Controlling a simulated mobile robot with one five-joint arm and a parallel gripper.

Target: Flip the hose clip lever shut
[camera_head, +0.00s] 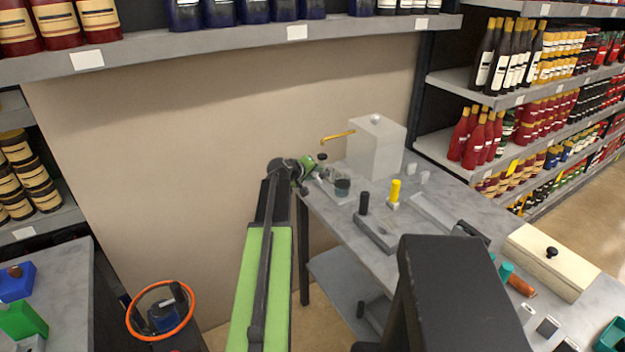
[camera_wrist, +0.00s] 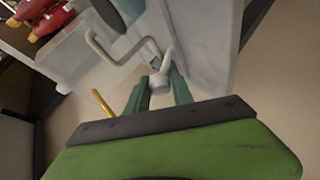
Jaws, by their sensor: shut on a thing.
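My gripper (camera_head: 303,170) is at the far left end of the grey workbench, beside a small plate (camera_head: 326,190) that bears a dark translucent cup (camera_head: 342,187). In the wrist view its two dark green fingers (camera_wrist: 160,88) are shut on a pale grey piece (camera_wrist: 160,80) with a thin upright arm. I cannot tell for sure whether this piece is the hose clip lever. A pale bent tube (camera_wrist: 112,52) runs up to it from the left. In the head view the fingertips and the held piece are too small to make out.
A pale box with a top knob (camera_head: 375,148) and a yellow handle (camera_head: 338,136) stand behind my gripper. An orange-rimmed bin (camera_head: 160,338) is at lower left.

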